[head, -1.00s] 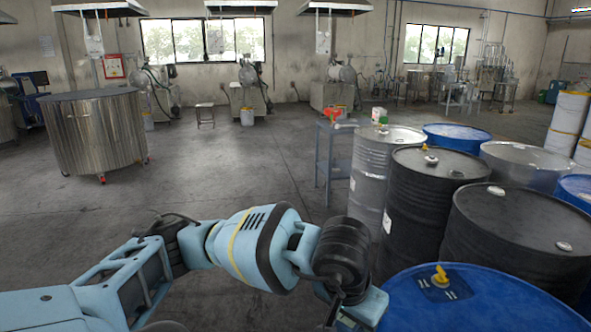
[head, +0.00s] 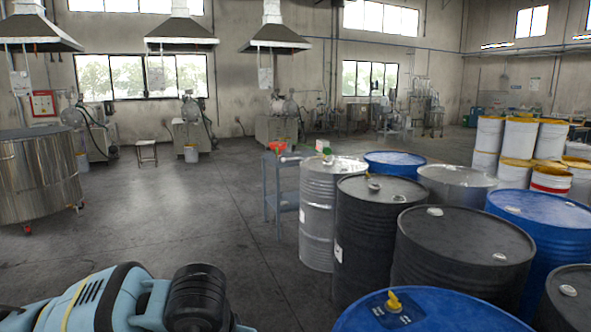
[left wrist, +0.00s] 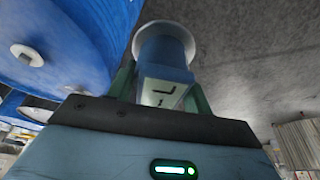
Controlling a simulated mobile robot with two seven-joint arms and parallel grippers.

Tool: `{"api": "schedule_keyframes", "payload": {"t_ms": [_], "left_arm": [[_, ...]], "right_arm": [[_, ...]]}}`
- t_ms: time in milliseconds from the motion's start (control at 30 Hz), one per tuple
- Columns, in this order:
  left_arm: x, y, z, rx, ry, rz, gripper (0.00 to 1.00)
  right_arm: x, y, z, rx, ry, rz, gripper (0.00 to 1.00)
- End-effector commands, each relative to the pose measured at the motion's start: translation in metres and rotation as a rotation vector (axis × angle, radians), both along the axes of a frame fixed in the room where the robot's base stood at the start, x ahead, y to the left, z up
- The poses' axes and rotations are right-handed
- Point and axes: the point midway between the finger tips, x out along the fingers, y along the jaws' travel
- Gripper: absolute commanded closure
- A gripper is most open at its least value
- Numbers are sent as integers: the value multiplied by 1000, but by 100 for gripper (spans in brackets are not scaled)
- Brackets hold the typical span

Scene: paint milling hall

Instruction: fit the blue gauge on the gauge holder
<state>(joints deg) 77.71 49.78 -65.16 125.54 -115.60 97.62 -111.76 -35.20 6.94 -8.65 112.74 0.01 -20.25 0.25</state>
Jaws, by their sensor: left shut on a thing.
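The blue gauge (left wrist: 166,52) is in the left wrist view. It has a blue body with a pale round rim at its far end and a light face with dark marks near the jaws. My left gripper (left wrist: 162,78) is shut on it, with a greenish finger on each side. In the head view only part of my left arm shows at the bottom left; its gripper and the gauge are out of that picture. My right gripper is not in view.
A blue drum (head: 440,312) with a yellow tap (head: 394,301) stands at the front right. Black drums (head: 465,250) and a grey drum (head: 322,215) stand behind it. A small blue-grey table (head: 280,190) is beside the grey drum. The floor at centre left is clear.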

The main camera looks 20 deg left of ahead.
Motion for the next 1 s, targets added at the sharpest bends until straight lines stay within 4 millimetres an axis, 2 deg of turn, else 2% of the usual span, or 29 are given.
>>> {"api": "schedule_keyframes", "payload": {"t_ms": [267, 367, 467, 667, 800, 1000], "left_arm": [[0, 0, 0, 0, -1, 1, 85], [-1, 0, -8, -2, 2, 0, 85], [-4, -1, -27, -5, 7, 0, 85], [-20, -3, -87, -14, 12, 1, 85], [-38, -3, -129, -14, 9, 3, 85], [-63, -1, -172, -7, 5, 3, 85]], "right_arm": [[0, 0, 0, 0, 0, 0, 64], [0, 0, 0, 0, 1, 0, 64], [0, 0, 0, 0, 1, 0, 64], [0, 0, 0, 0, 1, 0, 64], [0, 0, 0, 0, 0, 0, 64], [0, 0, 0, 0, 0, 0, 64]]}}
